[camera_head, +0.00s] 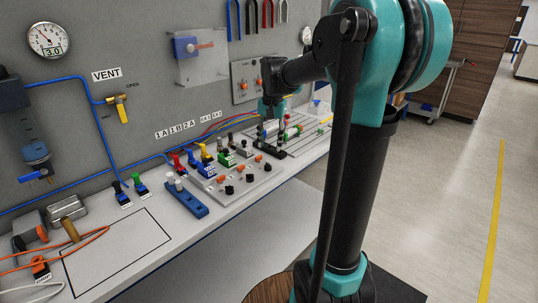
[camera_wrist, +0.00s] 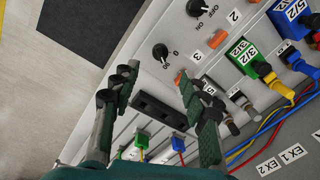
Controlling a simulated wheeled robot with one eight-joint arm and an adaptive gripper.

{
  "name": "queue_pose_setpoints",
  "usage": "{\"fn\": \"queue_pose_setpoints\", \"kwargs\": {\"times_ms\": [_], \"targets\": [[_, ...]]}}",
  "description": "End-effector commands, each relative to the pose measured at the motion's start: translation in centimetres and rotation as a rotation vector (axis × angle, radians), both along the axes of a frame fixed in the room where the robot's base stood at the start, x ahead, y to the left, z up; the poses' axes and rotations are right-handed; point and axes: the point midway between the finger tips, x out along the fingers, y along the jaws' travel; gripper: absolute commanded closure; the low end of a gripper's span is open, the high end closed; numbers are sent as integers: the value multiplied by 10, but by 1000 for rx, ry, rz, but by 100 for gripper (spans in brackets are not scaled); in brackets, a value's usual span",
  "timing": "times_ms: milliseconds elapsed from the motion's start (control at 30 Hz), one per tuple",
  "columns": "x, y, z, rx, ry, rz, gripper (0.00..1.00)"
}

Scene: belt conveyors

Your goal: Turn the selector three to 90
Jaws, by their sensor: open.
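Selector three (camera_wrist: 160,52) is a round black knob in the wrist view, with a 0 and a partly hidden second number printed beside it and a label 3 nearby. An orange part (camera_wrist: 178,76) lies beside it, partly behind a fingertip. My gripper (camera_wrist: 156,77) is open and empty, its two fingers apart below the knob in the picture and not touching it. In the head view my gripper (camera_head: 271,107) hangs over the far end of the bench, beyond the row of black knobs (camera_head: 252,176). The knob's exact pointer direction is too small to read.
Another black knob (camera_wrist: 191,8) marked ON and OFF sits near the top of the wrist view. Green (camera_wrist: 246,58) and blue (camera_wrist: 290,15) valves with hoses stand to the right. A black bar (camera_wrist: 160,109) lies between the fingers. The bench front is open floor.

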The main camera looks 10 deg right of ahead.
Motion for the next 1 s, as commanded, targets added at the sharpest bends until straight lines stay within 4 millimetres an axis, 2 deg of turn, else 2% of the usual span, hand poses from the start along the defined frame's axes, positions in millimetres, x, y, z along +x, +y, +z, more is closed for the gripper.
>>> {"fn": "queue_pose_setpoints", "kwargs": {"times_ms": [100,233,667,767,833,967,1000], "targets": [[-1,-1,18,0,0,0,55],[-1,-2,30,0,0,0,55],[-2,-2,34,0,-2,2,55],[-12,-4,22,-3,-21,25,55],[-27,-7,2,-9,-51,63,55],[-74,-15,-52,-33,-134,175,55],[-91,-18,-70,-44,-164,215,55]]}}
